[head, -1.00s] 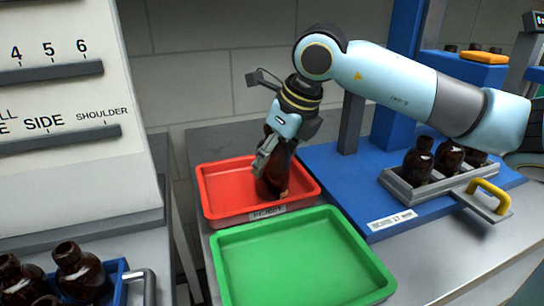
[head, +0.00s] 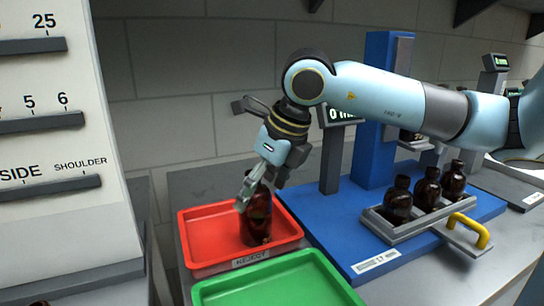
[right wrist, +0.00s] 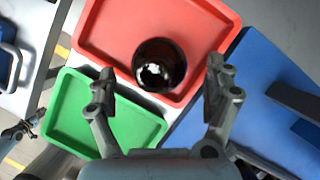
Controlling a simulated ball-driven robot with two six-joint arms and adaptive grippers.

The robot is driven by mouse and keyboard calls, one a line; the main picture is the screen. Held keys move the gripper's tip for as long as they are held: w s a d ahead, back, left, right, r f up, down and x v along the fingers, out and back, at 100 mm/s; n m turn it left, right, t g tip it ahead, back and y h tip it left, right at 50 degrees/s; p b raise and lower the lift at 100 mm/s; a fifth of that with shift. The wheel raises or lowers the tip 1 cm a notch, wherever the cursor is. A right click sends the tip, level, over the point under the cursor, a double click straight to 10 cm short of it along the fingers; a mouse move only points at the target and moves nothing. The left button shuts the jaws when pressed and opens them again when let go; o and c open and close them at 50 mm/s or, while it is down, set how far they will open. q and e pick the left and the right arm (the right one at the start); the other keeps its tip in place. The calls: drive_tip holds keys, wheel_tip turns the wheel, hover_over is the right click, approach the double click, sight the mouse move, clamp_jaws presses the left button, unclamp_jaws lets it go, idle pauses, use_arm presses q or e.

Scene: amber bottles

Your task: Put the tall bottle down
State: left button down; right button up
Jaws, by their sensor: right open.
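The tall amber bottle (head: 257,218) stands upright in the red tray (head: 197,249), which is labelled REJECT. My right gripper (head: 252,192) is above and around the bottle's upper part in the head view, hiding its neck. In the right wrist view the fingers of my right gripper (right wrist: 160,85) are spread wide, and the bottle (right wrist: 160,64) shows between and beyond them, apart from both. My left gripper is not in the head view; a grey gripper-like part at the lower left of the right wrist view is unclear.
A green tray (head: 276,288) lies in front of the red tray. At right, a blue platform (head: 325,222) bears a grey rack (head: 413,233) with several amber bottles and a yellow handle (head: 468,230). A white measuring board (head: 60,200) stands at left.

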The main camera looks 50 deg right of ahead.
drive_tip(key=p+v, duration=0.7)
drive_tip(key=v, duration=0.1)
drive_tip(key=shift+s, duration=0.1)
idle(0.6)
